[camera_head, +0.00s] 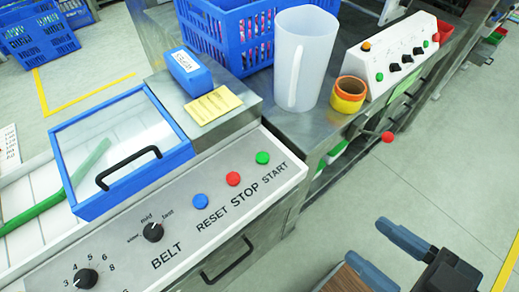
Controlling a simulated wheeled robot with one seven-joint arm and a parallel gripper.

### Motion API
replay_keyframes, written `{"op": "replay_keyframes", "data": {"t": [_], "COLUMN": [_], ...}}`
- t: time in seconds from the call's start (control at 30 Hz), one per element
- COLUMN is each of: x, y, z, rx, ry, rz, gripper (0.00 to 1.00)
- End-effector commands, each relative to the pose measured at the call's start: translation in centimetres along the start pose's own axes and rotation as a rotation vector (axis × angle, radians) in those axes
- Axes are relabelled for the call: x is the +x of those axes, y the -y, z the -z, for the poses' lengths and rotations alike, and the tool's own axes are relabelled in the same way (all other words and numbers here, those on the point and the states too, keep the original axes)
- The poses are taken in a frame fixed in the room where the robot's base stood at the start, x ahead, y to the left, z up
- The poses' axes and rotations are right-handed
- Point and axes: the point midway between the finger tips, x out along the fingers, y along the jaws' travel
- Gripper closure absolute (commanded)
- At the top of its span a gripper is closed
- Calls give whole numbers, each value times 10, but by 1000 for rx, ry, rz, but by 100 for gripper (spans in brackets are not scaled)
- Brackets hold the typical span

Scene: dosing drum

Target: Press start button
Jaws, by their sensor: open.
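The green START button (263,157) sits at the right end of a grey control panel (120,250), above its label. The red STOP button (233,179) and the blue RESET button (200,201) are to its left on the same panel. My gripper (378,250) is at the lower right, over the floor. Its blue-grey fingers are apart, with nothing seen between them. It is to the right of and nearer than the START button, clear of the panel. Part of the gripper is cut off by the bottom edge.
Behind the panel are a blue-framed clear lid (125,135), a blue labelled box (190,72) and a yellow note (213,104). A white jug (308,55) and a blue crate (228,40) stand on the steel counter. A red-knobbed lever (387,137) juts out. Floor at right is free.

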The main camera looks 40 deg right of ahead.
Motion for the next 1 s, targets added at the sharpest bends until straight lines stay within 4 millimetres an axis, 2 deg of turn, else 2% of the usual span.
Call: {"op": "replay_keyframes", "data": {"t": [0.07, 0.67, 1.0], "x": [0, 0, 0], "y": [0, 0, 0], "z": [0, 0, 0], "rx": [0, 0, 0], "ry": [0, -1, -1], "rz": [0, 0, 0], "gripper": [41, 99, 100]}}
